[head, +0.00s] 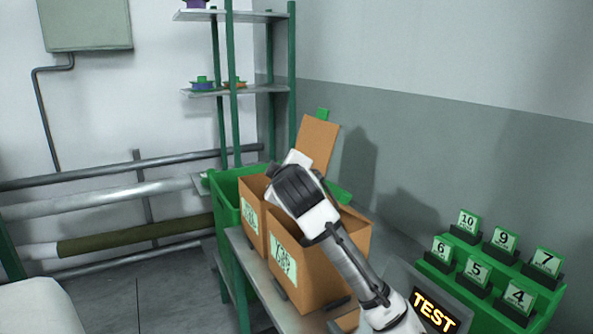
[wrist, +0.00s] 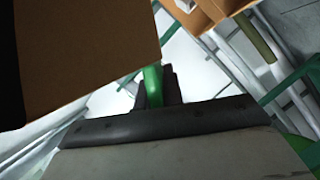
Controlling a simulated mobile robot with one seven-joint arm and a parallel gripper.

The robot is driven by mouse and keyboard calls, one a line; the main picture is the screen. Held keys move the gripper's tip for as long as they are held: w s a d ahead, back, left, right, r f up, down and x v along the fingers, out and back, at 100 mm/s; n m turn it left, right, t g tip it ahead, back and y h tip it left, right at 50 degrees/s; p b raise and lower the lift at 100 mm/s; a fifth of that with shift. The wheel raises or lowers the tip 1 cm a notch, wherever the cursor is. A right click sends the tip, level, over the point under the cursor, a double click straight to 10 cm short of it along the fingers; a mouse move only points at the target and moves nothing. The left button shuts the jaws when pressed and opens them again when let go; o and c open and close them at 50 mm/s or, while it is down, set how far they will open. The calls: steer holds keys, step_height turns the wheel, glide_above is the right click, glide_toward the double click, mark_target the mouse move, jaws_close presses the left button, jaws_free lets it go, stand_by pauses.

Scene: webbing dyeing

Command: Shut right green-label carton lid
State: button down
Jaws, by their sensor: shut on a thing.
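Two brown cartons with green labels stand side by side in the head view. The right carton (head: 318,262) is open at the top, partly covered by my arm. The left carton (head: 251,212) is behind it. A brown lid panel (head: 318,144) with a green tab (head: 322,114) stands raised beyond my wrist; I cannot tell which carton it belongs to. In the wrist view my gripper (wrist: 158,86) is shut on a green tab (wrist: 152,87), beside a large brown panel (wrist: 80,50). The fingertips are hidden in the head view.
The cartons stand on a grey bench (head: 262,285). A green bin (head: 228,190) is behind them, near a green shelf rack (head: 232,90). A green stand with numbered tags (head: 518,297) and a lit TEST display (head: 435,311) are at the right. Pipes run along the wall.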

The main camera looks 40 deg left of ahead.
steer(key=shift+s+a+f+n+t+b, duration=0.2)
steer(key=shift+s+f+n+t+b, duration=0.15)
steer(key=shift+f, duration=0.4)
steer(key=c, duration=1.5)
jaws_free()
steer(key=shift+v, duration=3.8)
